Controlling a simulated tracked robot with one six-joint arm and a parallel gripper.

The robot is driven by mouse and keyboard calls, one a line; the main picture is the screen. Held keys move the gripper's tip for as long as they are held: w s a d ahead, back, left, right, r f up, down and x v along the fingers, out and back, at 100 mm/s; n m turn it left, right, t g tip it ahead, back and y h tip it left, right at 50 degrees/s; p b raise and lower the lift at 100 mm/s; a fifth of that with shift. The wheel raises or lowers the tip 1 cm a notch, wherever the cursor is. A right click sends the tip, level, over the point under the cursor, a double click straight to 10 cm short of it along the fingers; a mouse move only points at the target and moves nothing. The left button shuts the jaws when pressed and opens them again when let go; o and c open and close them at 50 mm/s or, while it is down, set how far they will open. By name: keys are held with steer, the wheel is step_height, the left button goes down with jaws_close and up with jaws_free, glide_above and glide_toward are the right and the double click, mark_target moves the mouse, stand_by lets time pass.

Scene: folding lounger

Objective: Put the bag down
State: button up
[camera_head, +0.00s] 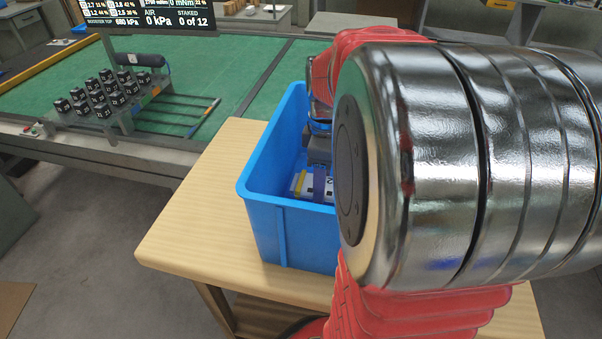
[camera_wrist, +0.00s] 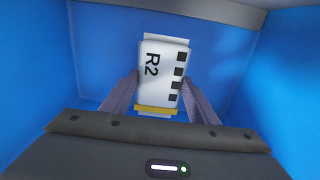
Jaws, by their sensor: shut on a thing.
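The bag is a small white packet marked R2, with black squares along one side and a yellow strip at its near end. It shows in the wrist view (camera_wrist: 163,62) between the two fingers of my gripper (camera_wrist: 163,88), which are shut on it. In the head view the bag (camera_head: 299,184) shows only in part, low inside a blue bin (camera_head: 262,190), with my gripper (camera_head: 318,180) over it. My large arm link hides the bin's right side. I cannot tell whether the bag touches the bin's floor.
The bin stands on a light wooden table (camera_head: 195,205). Blue walls rise close around my gripper. Beyond is a green-topped bench (camera_head: 215,70) with a rack of several dark numbered blocks (camera_head: 105,90) and a screen (camera_head: 150,15). The table's left part is clear.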

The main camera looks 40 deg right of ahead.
steer(key=shift+f, duration=0.35)
steer(key=shift+f, duration=1.85)
steer(key=o, duration=1.1)
steer(key=shift+f, duration=0.1)
step_height(320, 180, up, 12)
steer(key=shift+r, duration=0.15)
